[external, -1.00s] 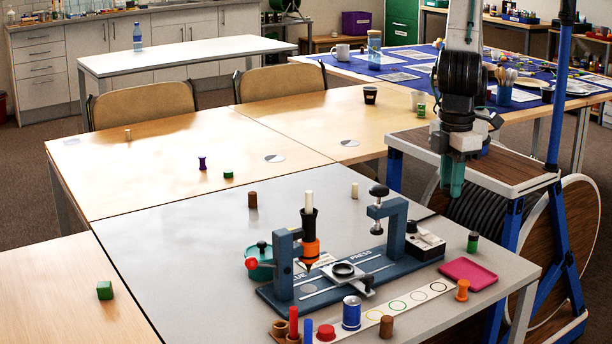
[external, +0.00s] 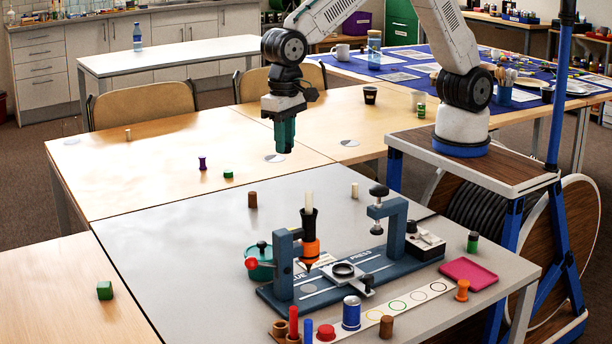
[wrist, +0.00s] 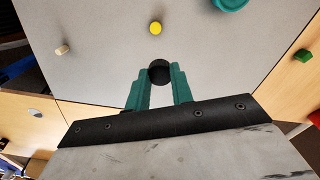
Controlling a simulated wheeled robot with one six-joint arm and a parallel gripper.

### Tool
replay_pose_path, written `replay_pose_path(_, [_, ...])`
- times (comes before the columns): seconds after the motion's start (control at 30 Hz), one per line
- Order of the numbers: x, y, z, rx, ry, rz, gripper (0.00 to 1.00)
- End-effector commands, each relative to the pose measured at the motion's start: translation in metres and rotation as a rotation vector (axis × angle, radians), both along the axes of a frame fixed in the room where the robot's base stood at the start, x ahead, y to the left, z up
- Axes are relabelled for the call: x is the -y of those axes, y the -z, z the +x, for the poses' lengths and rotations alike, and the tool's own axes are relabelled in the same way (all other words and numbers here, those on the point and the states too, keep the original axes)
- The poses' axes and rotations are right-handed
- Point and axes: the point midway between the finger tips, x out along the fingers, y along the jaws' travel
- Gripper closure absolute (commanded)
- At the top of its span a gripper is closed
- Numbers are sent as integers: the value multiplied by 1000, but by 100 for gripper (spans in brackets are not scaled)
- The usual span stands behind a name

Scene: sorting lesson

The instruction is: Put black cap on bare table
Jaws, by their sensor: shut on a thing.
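My gripper (external: 285,150) hangs pointing down above the far part of the tables in the external view, near the border of the grey table (external: 170,225) and the wooden tables (external: 225,140). In the wrist view, its teal fingers (wrist: 160,88) are closed on a round black cap (wrist: 159,71) at their tips.
A brown peg (external: 252,200), a cream peg (external: 354,190) and a blue press (external: 375,265) stand on the grey table. A purple spool (external: 202,163) and a green block (external: 228,174) are on the wood to the left. The left wooden stretch is largely clear.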

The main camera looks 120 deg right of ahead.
Motion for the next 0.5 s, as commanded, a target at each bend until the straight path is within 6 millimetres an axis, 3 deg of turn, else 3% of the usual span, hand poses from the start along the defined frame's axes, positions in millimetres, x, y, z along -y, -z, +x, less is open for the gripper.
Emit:
replay_pose_path(0.03, [32, 0, 0, 0, 68, 0, 98])
replay_pose_path(0.3, [177, 0, -23, 0, 408, 0, 98])
replay_pose_path(0.5, [256, 0, -51, 0, 604, 0, 98])
